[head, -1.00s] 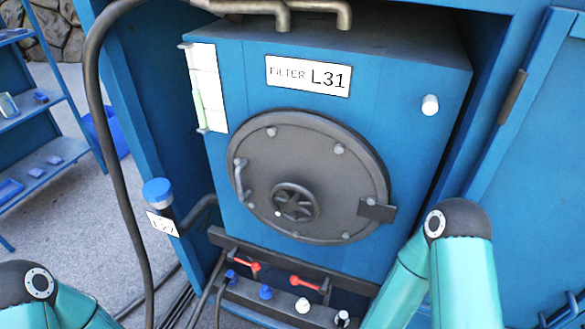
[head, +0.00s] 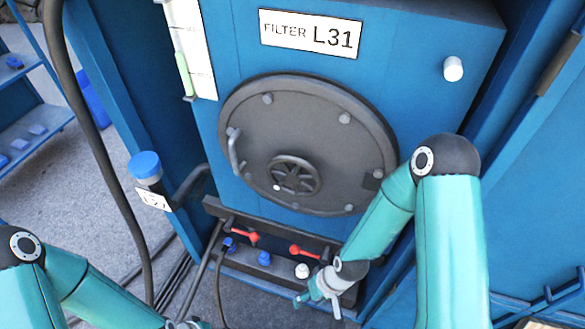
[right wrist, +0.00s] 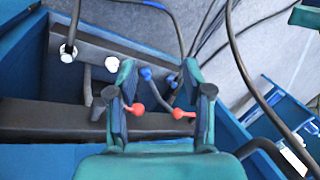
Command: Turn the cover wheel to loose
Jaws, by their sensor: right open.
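The cover wheel (head: 295,176) is a small dark spoked handwheel with a pale dot at its lower left. It sits at the middle of the round dark cover (head: 310,115) on the blue filter box labelled L31. My right gripper (head: 317,299) is open and empty, below and slightly right of the wheel, in front of the valve rail and apart from the wheel. Its two spread fingers (right wrist: 157,78) show in the right wrist view, where the wheel is not in sight. My left gripper (head: 185,324) shows only partly at the bottom edge.
Red valve levers (head: 303,251) and blue and white caps stand on the dark rail (head: 270,270) under the cover. A blue-capped pipe (head: 146,167) and a thick black hose (head: 85,130) are at left. A cover handle (head: 233,150) is left of the wheel.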

